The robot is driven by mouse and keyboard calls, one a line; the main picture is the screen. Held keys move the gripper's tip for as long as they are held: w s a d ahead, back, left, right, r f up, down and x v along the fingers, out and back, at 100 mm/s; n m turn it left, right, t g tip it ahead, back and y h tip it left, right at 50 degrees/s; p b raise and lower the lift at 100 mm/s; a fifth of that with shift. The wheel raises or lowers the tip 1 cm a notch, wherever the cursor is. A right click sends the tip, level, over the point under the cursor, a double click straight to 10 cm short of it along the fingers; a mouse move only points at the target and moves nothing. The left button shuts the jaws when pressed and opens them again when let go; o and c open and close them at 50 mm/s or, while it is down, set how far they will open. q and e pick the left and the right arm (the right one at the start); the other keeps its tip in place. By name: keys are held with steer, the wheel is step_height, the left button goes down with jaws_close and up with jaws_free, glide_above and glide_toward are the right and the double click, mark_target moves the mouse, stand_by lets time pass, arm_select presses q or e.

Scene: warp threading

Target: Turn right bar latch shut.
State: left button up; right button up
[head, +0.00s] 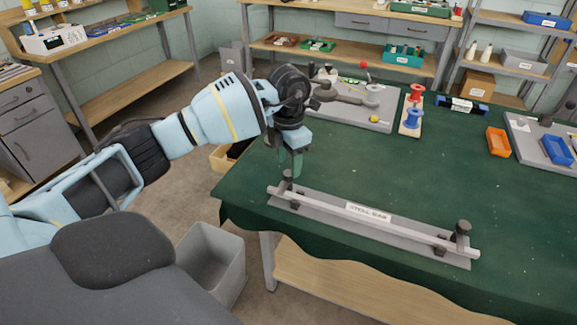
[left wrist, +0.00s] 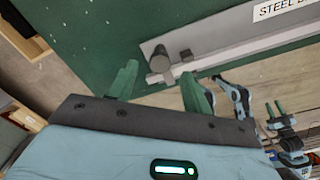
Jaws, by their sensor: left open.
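A grey steel bar (head: 400,228) with a "STEEL BAR" label (head: 369,212) lies on a flat grey plate (head: 330,211) near the front table edge. The right latch (head: 462,232), a dark post and knob, stands at the bar's right end; whether it is turned over the bar is unclear. A dark latch (head: 288,180) stands at the left end. My left gripper (head: 291,170) is at that left end, pointing down. In the left wrist view its green fingers (left wrist: 161,84) are apart, with the latch (left wrist: 163,64) just beyond them. My right gripper (left wrist: 275,113) appears small, lower right there.
A grey board (head: 370,118) with a wrench-like part and a stand with red and blue spools (head: 412,108) are at the back. Orange (head: 498,141) and blue bins (head: 557,150) are at right. Green tabletop behind the bar is clear. A grey waste bin (head: 211,264) stands below.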

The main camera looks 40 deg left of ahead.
mark_target(289, 172)
arm_select(q)
step_height(289, 172, up, 5)
steer(key=shift+r, duration=0.1)
stand_by(0.6)
